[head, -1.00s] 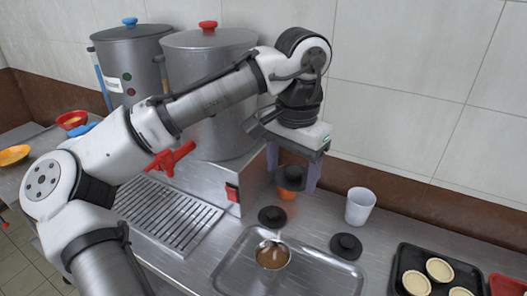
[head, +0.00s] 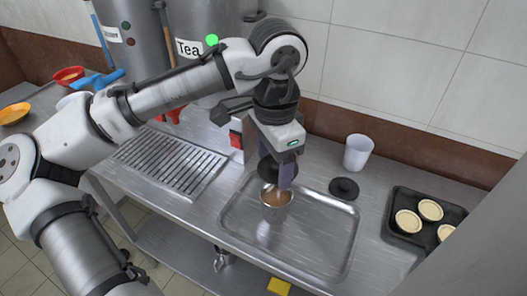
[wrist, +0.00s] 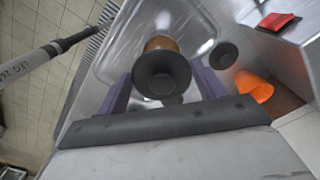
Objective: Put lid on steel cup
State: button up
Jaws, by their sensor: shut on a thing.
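The steel cup (head: 275,197) stands in the metal tray and holds a brown liquid. My gripper (head: 276,175) is over the cup and shut on a black round lid (head: 266,171). The held lid is above the cup and in front of part of its rim; I cannot tell if they touch. In the wrist view the held lid (wrist: 160,73) sits between the purple fingers, and the cup (wrist: 160,43) shows partly behind it. A second black lid (head: 344,188) lies on the counter right of the tray. Another lid (wrist: 223,55) lies beside the tray in the wrist view.
The metal tray (head: 318,262) has free room around the cup. A white cup (head: 357,152) stands at the back, and a black tray with tarts (head: 400,240) is at right. An orange cup (wrist: 253,87) shows in the wrist view.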

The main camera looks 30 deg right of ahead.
jog(key=shift+f+b, duration=2.4)
jog(key=shift+b, duration=0.05)
jog(key=shift+f, duration=0.8)
jog(key=shift+p, duration=0.35)
jog(key=shift+f+p, duration=0.15)
jog(key=shift+p, duration=0.45)
dwell(0.5)
jog(key=o, duration=1.1)
jog(key=shift+o, duration=0.2)
